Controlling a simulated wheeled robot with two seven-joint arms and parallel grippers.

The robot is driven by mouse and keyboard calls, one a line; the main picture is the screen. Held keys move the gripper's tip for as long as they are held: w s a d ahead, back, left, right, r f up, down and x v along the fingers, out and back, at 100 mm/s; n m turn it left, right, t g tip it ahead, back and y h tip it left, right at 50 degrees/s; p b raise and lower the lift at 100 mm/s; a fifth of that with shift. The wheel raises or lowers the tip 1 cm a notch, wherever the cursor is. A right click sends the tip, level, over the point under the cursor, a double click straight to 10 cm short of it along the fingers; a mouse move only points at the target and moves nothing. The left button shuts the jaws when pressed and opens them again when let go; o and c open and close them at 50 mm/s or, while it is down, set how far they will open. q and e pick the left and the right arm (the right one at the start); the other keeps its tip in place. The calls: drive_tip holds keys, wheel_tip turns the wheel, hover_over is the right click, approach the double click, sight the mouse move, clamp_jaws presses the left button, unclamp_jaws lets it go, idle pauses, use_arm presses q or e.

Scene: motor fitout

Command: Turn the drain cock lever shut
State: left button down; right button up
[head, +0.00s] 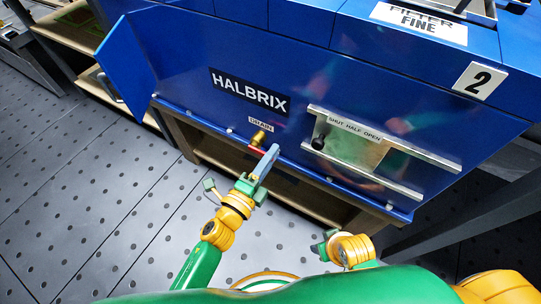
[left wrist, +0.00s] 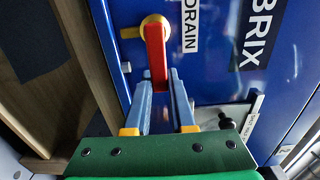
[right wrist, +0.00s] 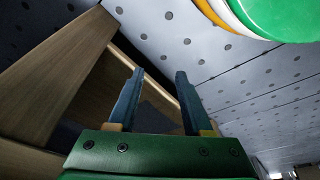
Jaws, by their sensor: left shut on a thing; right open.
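The brass drain cock (head: 258,137) sits low on the front of the blue cabinet, under the DRAIN label (head: 260,124). In the left wrist view its round body (left wrist: 153,24) has a yellow spout pointing left. The red lever (left wrist: 156,55) runs from the body towards my left gripper, about square to that spout in the picture. My left gripper (left wrist: 160,78) is shut on the lever's outer end, one finger each side. In the head view the left gripper (head: 268,158) partly hides the lever. My right gripper (right wrist: 159,75) is open and empty, low before the cabinet.
A SHUT-HALF-OPEN plate (head: 352,132) with a black knob (head: 318,143) and metal rails lies right of the cock. An open blue door (head: 133,75) stands at the left. A wooden shelf (right wrist: 62,85) is below the cabinet. The dotted floor is clear at left.

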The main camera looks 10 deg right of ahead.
use_arm(q)
drive_tip(key=shift+f, duration=0.1)
idle(0.3)
drive_tip(key=c, duration=0.8)
unclamp_jaws()
drive_tip(key=shift+o, duration=0.2)
drive_tip(key=shift+a, duration=0.1)
use_arm(e)
drive_tip(key=shift+r, duration=0.1)
use_arm(q)
drive_tip(key=p+v, duration=0.1)
drive_tip(key=v, duration=0.6)
use_arm(e)
drive_tip(key=shift+s+f, duration=0.25)
drive_tip(key=shift+f, duration=0.95)
drive_tip(key=shift+d, duration=0.1)
